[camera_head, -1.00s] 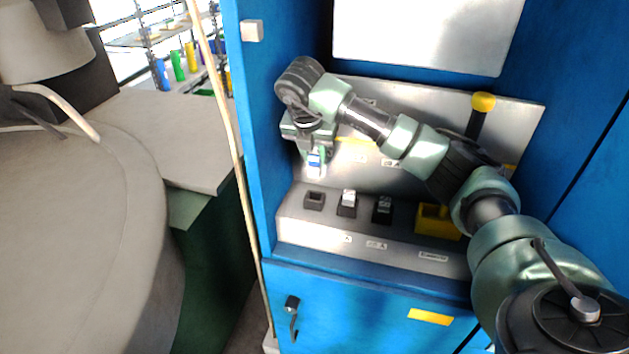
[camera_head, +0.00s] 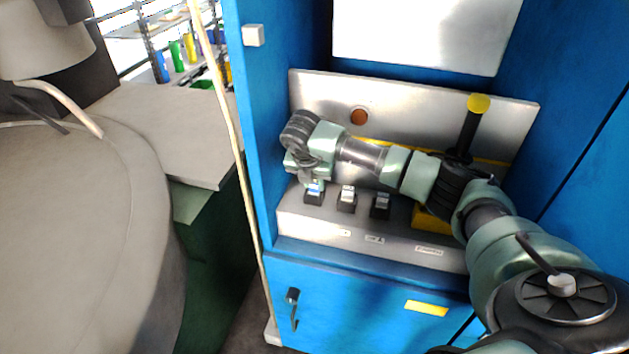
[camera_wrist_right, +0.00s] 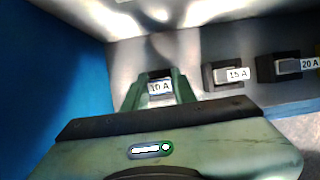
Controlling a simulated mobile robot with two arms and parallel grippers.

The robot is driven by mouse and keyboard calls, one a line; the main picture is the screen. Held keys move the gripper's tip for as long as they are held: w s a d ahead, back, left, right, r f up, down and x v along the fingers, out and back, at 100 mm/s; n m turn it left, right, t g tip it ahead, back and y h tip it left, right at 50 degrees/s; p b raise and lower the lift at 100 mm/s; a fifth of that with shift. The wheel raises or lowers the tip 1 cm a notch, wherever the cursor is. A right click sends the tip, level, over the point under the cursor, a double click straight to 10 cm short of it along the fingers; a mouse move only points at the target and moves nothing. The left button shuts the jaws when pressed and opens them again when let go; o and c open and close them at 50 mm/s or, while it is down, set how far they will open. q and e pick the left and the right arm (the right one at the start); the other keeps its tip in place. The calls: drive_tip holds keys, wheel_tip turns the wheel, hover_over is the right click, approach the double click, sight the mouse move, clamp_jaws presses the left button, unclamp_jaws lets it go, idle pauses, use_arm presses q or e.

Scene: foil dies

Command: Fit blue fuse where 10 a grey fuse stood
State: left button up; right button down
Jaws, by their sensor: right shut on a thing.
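My right gripper (camera_head: 314,180) is shut on the blue fuse (camera_head: 315,187) at the leftmost socket (camera_head: 313,198) of the panel. In the right wrist view the fingers (camera_wrist_right: 160,88) stand on both sides of the fuse, whose top (camera_wrist_right: 159,87) reads "10 A". The fuse is low at the socket's mouth; how deep it sits is hidden by the fingers. No grey fuse shows in that socket. My left gripper is not in view.
A 15 A fuse (camera_wrist_right: 235,74) and a 20 A fuse (camera_wrist_right: 294,66) sit in the sockets to the right. A yellow holder (camera_head: 428,222) and a yellow-knobbed lever (camera_head: 478,104) stand farther right. The blue cabinet wall (camera_wrist_right: 60,80) is close on the left.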

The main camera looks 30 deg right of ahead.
drive_tip(key=c, duration=1.1)
unclamp_jaws()
drive_tip(key=shift+f, duration=0.1)
drive_tip(key=b+v, duration=0.3)
drive_tip(key=v, duration=0.9)
